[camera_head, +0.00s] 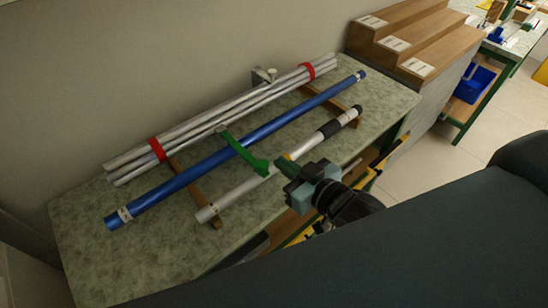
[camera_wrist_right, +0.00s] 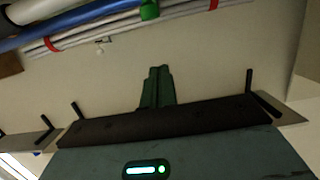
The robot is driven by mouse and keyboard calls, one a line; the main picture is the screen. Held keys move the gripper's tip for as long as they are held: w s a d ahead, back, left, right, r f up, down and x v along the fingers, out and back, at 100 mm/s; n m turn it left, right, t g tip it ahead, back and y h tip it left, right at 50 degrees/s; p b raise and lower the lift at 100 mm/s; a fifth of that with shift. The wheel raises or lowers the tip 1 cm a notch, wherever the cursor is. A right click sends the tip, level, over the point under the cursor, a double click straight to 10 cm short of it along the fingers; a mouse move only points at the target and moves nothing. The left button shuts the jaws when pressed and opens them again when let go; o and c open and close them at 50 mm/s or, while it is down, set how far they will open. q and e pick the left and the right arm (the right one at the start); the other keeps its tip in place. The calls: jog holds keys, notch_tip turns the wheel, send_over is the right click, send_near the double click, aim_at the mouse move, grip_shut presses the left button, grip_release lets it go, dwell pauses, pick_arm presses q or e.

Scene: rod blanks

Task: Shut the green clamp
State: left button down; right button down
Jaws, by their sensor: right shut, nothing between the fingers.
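The green clamp (camera_head: 243,153) lies across the blue rod (camera_head: 240,145), its arm reaching toward the silver rod with black sleeves (camera_head: 240,185). I cannot tell whether it is latched. Part of it shows at the top of the right wrist view (camera_wrist_right: 149,10). My right gripper (camera_head: 282,164) is shut and empty, just right of the clamp's near end, over the silver rod; I cannot tell whether it touches. Its closed green fingers show in the right wrist view (camera_wrist_right: 157,75). My left gripper is not in view.
White rods bound with red bands (camera_head: 220,115) lie behind the blue rod, on wooden supports (camera_head: 190,185) on the speckled bench (camera_head: 90,240). The wall is close behind. Wooden steps with labels (camera_head: 410,40) stand at the bench's far end. A blue bin (camera_head: 473,85) is beyond.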

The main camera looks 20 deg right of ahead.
jog(key=shift+v, duration=2.25)
jog(key=shift+r, duration=0.15)
jog(key=s+f+g+h, duration=0.1)
jog(key=s+f+g, duration=0.1)
jog(key=s+f, duration=0.3)
jog(key=s+d+f+m+g+h, duration=0.1)
jog(key=s+f, duration=0.5)
jog(key=f, duration=0.8)
jog(key=s+d+f+m+g+h, duration=0.1)
jog(key=s+f, duration=0.4)
jog(key=f, duration=0.5)
jog(key=shift+s+f+g, duration=0.25)
jog(key=shift+s+g, duration=0.05)
jog(key=shift+g, duration=0.5)
jog(key=shift+d, duration=0.15)
